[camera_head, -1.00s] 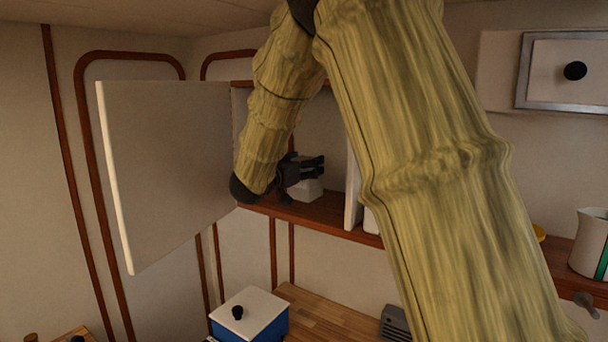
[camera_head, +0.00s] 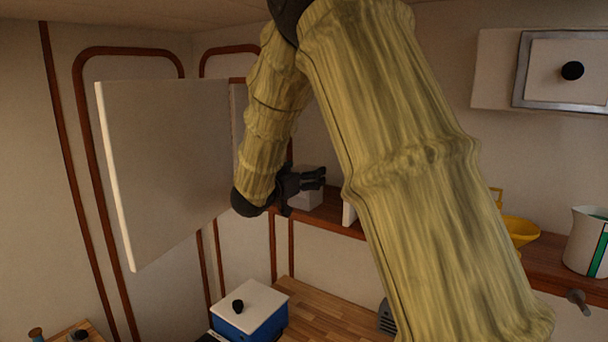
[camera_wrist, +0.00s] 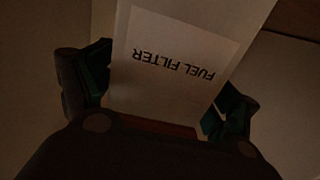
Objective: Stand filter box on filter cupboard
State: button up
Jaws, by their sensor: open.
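The filter box (camera_wrist: 180,70) is white with a "FUEL FILTER" label, which reads upside down in the wrist view. In the head view the filter box (camera_head: 306,201) is small, partly behind my gripper, and appears upright on the brown cupboard shelf (camera_head: 335,221). My gripper (camera_head: 318,179) is open at the box. In the wrist view its dark fingers lie on either side of the box's lower part; whether they touch it I cannot tell. The filter cupboard's pale door (camera_head: 165,170) stands wide open at left.
A blue box with a white lid (camera_head: 250,311) sits on the wooden counter (camera_head: 325,318) below. A yellow funnel (camera_head: 520,231) and a white jug (camera_head: 587,241) stand on the shelf at right. A white panel edge (camera_head: 348,212) rises close to the right of the filter box.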

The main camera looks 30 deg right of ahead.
jog(key=shift+r, duration=0.25)
jog(key=b+v, duration=0.4)
jog(key=v, duration=0.8)
jog(key=shift+f, duration=0.1)
